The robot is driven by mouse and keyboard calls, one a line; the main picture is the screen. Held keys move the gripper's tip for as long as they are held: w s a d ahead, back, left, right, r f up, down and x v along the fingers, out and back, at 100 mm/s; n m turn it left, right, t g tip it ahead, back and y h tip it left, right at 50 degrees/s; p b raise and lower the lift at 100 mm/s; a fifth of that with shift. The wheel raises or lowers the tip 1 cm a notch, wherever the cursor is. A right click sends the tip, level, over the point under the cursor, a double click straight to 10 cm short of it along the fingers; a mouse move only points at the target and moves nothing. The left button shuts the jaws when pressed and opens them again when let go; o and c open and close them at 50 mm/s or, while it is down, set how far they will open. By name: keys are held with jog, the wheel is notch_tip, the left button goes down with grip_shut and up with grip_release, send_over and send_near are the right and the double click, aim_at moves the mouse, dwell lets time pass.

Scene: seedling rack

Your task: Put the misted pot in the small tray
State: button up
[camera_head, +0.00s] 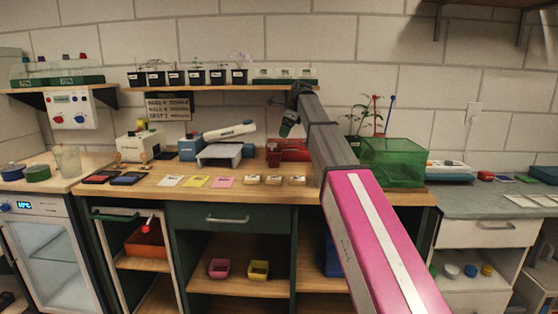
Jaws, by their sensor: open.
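Several small black pots with white labels and seedlings (196,77) stand in a row on the wall shelf; I cannot tell which one is misted. A red tray-like thing (290,155) lies at the back of the workbench, partly hidden by my arm; I cannot tell if it is the small tray. My gripper (286,130) is open above the back of the bench, below the shelf edge and right of the row of pots. It points down and away from me. Its fingers are small and dark here, and I see nothing held in them.
My arm crosses the right of the bench before a green translucent bin (393,162) and a leafy plant (360,118). A grey stand (219,154), coloured cards (196,182) and small label blocks (273,180) lie on the bench. Pink (219,268) and yellow (258,270) containers sit below.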

aim_at(274, 148)
jog(key=x, duration=0.4)
jog(key=shift+a+f, duration=0.15)
jog(key=shift+f, duration=0.15)
jog(key=shift+a+x, duration=0.2)
jog(key=shift+x, duration=2.7)
jog(key=shift+w+r, duration=0.15)
jog(key=c, duration=0.8)
jog(key=shift+r, duration=0.55)
jog(key=r, duration=0.1)
jog(key=a+r, duration=0.1)
jog(key=r, duration=0.1)
jog(key=shift+s+r, duration=0.25)
jog(key=shift+r, duration=0.1)
jog(key=s+a+r, duration=0.1)
jog(key=a+r, duration=0.1)
jog(key=a, duration=0.1)
jog(key=s+a+r, duration=0.2)
jog(key=a, duration=0.1)
jog(key=s+a+r, duration=0.1)
jog(key=a+r, duration=0.1)
jog(key=a, duration=0.1)
jog(key=shift+s+a+r, duration=0.1)
jog(key=shift+s+a, duration=0.15)
jog(key=shift+s, duration=0.1)
